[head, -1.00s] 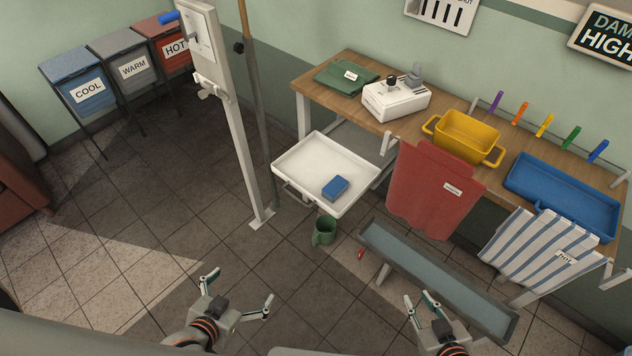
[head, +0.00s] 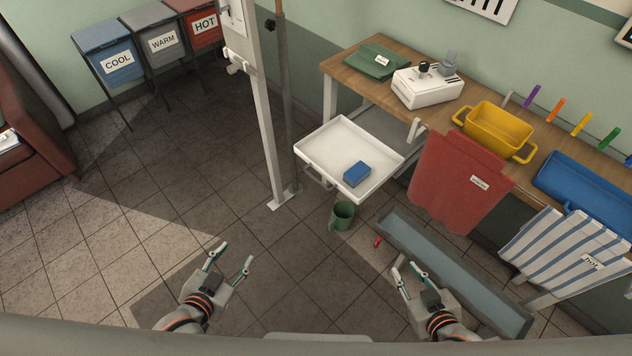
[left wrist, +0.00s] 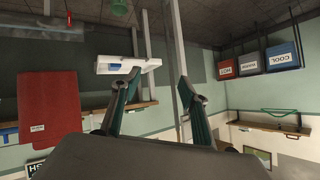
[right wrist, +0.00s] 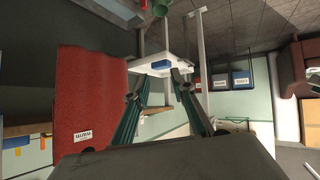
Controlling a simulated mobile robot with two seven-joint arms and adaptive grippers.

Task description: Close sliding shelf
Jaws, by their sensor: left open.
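The sliding shelf (head: 322,150) is a white tray with a raised rim, pulled out from under the wooden table. A front handle bar (head: 318,178) shows on its near-left side. A blue block (head: 357,174) lies in it. The shelf also shows upside down in the left wrist view (left wrist: 140,66) and the right wrist view (right wrist: 181,65). My left gripper (head: 232,256) is open and empty, apart from the shelf, low and left of it. My right gripper (head: 408,272) is open and empty, below and right of the shelf, near the grey trough.
A green mug (head: 342,214) stands on the floor just below the shelf. A grey trough (head: 450,268) lies to the right. A white post (head: 265,130) stands left of the shelf. A red cloth (head: 455,180) hangs from the table.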

